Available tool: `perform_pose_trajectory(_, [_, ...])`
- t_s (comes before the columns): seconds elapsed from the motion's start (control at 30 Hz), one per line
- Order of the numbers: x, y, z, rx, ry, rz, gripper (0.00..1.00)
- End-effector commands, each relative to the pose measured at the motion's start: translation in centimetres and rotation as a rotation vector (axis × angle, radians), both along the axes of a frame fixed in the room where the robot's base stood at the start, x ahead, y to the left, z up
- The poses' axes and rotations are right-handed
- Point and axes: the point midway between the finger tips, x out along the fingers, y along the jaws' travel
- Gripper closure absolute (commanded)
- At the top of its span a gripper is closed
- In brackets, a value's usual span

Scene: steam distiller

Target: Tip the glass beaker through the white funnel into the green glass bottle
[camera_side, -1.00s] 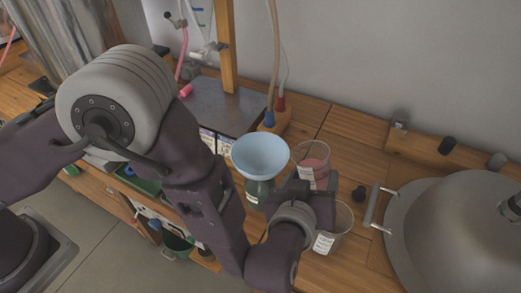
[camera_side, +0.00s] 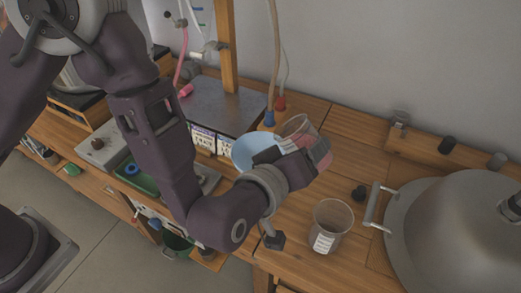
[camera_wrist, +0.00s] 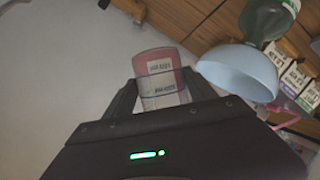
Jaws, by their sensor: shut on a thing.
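The glass beaker (camera_side: 301,128) holds pink liquid and is raised above the table, its rim leaning toward the upper left in the side view. My gripper (camera_side: 296,150) is shut on it. In the wrist view the labelled beaker (camera_wrist: 161,72) sits between my two fingers (camera_wrist: 160,98). The white funnel (camera_side: 250,150), bluish in this light, is just left of the beaker and partly behind my gripper in the side view. In the wrist view the funnel (camera_wrist: 238,72) sits on the green glass bottle (camera_wrist: 270,18), to the right of the beaker. My arm hides the bottle in the side view.
Another labelled clear beaker (camera_side: 331,220) stands near the front of the wooden table (camera_side: 345,165). A large metal dome (camera_side: 455,235) with a handle is at right. Small cartons (camera_side: 209,141) stand left of the funnel. A wooden post (camera_side: 227,45) and hoses rise behind.

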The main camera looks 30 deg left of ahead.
Motion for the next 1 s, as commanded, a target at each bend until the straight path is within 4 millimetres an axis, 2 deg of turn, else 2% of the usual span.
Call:
perform_pose_trajectory(0.17, [0.02, 0.14, 0.34, -0.043, -0.001, 0.0, 0.9])
perform_pose_trajectory(1.0, [0.02, 0.21, -0.39, -0.242, 0.001, 0.0, 0.9])
